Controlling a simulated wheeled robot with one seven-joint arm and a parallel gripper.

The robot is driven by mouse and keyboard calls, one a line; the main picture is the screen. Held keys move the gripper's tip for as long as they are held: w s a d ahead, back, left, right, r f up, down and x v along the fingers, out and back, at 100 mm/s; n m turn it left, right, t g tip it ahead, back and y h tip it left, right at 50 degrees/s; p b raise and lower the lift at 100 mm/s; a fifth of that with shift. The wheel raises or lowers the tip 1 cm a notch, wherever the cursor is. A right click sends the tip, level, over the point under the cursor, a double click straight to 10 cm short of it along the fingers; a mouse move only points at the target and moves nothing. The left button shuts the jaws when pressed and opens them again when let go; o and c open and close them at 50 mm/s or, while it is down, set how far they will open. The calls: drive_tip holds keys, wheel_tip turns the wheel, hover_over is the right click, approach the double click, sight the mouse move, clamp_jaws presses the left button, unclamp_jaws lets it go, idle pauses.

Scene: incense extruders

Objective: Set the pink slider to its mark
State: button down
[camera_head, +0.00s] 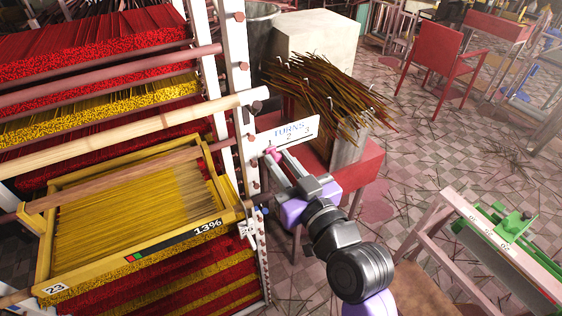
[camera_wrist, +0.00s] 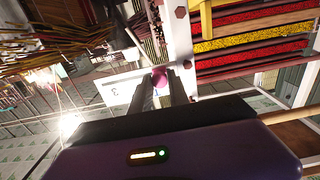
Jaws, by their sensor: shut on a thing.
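The pink slider (camera_head: 272,153) is a small rounded knob at the left part of a white plate (camera_head: 302,131) that reads "TURNS" with a 2 and a 3. The plate is fixed to the white upright of the rack. My gripper (camera_head: 277,155) is shut on the slider, reaching it from the lower right. In the wrist view the slider (camera_wrist: 160,76) sits between the two finger ends, and a 3 shows on the plate (camera_wrist: 112,88). The fingers hide part of the plate, and I cannot see which mark the slider points to.
The rack's white upright (camera_head: 233,80) and a yellow tray (camera_head: 45,240) of yellow sticks are close on the left. A bundle of brown sticks (camera_head: 325,95) lies behind the plate. A red chair (camera_head: 435,60) and a green device (camera_head: 505,228) stand to the right, with littered tiled floor between.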

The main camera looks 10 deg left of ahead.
sight(289, 142)
idle(0.3)
drive_tip(key=w+d+b, duration=0.2)
drive_tip(key=d+b, duration=0.1)
drive_tip(key=shift+f, duration=0.15)
drive_tip(key=shift+w+d, duration=0.3)
drive_tip(key=shift+d, duration=0.1)
drive_tip(key=shift+r, duration=0.2)
drive_tip(key=c, duration=1.3)
unclamp_jaws()
